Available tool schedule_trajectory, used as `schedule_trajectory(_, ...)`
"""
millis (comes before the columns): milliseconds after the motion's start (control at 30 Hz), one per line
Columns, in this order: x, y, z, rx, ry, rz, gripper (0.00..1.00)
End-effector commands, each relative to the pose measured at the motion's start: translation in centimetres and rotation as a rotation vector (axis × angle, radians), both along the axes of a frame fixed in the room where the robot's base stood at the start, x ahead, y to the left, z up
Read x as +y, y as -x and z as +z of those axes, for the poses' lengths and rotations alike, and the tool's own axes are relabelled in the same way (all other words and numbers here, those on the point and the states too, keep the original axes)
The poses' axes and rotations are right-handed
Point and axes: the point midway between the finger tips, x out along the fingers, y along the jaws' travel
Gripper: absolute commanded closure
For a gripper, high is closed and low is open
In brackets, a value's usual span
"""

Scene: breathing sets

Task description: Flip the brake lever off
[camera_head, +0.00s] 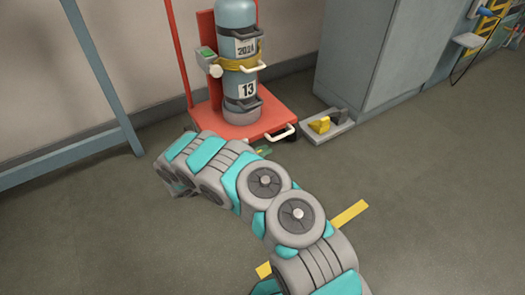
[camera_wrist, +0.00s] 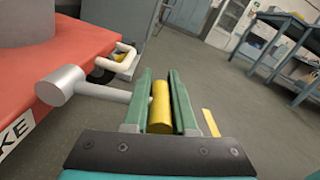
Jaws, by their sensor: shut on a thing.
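The brake lever has a grey hub and shaft (camera_wrist: 62,87) on the side of the red cart (camera_wrist: 75,38). Its yellow grip (camera_wrist: 160,108) lies between the two green fingers of my gripper (camera_wrist: 161,82) in the wrist view. My gripper is shut on this grip. The lever sticks out sideways from the cart. In the head view, my arm hides the lever, and only a bit of my green gripper (camera_head: 263,151) shows by the front edge of the cart (camera_head: 212,118). A label ending in "KE" shows beside the hub in the wrist view.
A blue-grey cylinder (camera_head: 241,75) marked 13 stands strapped on the cart. A white handle (camera_head: 280,133) projects from the cart's corner. A tray (camera_head: 335,132) holding a yellow piece lies beside a grey cabinet (camera_head: 375,60). The floor on the right is open.

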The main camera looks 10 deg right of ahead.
Motion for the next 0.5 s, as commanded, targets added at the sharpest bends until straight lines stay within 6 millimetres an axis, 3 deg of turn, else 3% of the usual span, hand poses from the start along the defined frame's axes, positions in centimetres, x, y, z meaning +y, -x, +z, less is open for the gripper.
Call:
schedule_trajectory(33, -0.1, 0.1, 1.0, 0.041, 0.014, -0.002, 1.0)
schedule_trajectory(233, -0.1, 0.2, 2.4, 0.201, 0.067, -0.002, 1.0)
schedule_trajectory(500, 0.0, -0.1, 3.0, 0.215, 0.072, 0.0, 1.0)
